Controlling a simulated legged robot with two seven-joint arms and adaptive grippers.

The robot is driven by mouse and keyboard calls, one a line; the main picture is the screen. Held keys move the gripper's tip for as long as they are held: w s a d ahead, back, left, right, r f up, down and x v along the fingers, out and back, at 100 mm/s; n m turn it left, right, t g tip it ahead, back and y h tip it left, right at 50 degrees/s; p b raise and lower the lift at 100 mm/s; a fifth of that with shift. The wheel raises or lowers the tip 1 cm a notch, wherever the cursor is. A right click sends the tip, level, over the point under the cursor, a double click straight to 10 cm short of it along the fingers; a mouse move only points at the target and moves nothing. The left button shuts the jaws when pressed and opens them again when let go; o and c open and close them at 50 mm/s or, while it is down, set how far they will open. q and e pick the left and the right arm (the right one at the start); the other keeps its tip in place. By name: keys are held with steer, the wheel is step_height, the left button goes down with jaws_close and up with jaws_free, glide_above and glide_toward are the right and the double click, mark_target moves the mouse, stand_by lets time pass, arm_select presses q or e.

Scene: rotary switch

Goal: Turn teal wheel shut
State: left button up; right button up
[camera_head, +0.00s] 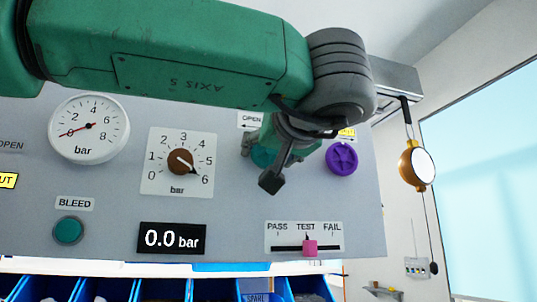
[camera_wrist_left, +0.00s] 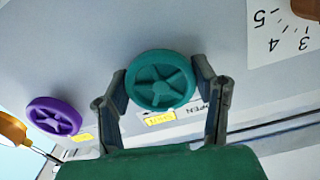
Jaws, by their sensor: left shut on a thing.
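The teal wheel (camera_wrist_left: 160,80) is a spoked handwheel on the grey panel. In the wrist view it sits between the two fingers of my left gripper (camera_wrist_left: 161,78), which is shut on its rim from both sides. In the head view the teal wheel (camera_head: 263,156) is mostly hidden behind my left gripper (camera_head: 270,160). An OPEN label with an arrow shows at its upper left. A yellow label with unclear lettering is beside the wheel in the wrist view. My right gripper is not in view.
A purple wheel (camera_head: 341,159) is to the right of the teal one. A white gauge (camera_head: 89,129), brown dial knob (camera_head: 180,162), green BLEED button (camera_head: 69,230), 0.0 bar display (camera_head: 172,238) and pink slider (camera_head: 310,248) at TEST share the panel. Blue bins (camera_head: 120,290) are below.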

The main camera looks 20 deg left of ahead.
arm_select(q)
steer(key=shift+r+m, duration=0.2)
steer(key=shift+m, duration=0.1)
steer(key=o, duration=1.2)
steer(key=shift+d, duration=0.2)
steer(key=shift+s+d, duration=0.1)
steer(key=v, duration=1.1)
steer(key=shift+s+d, duration=0.25)
steer(key=shift+d, duration=0.1)
steer(key=shift+a, duration=0.1)
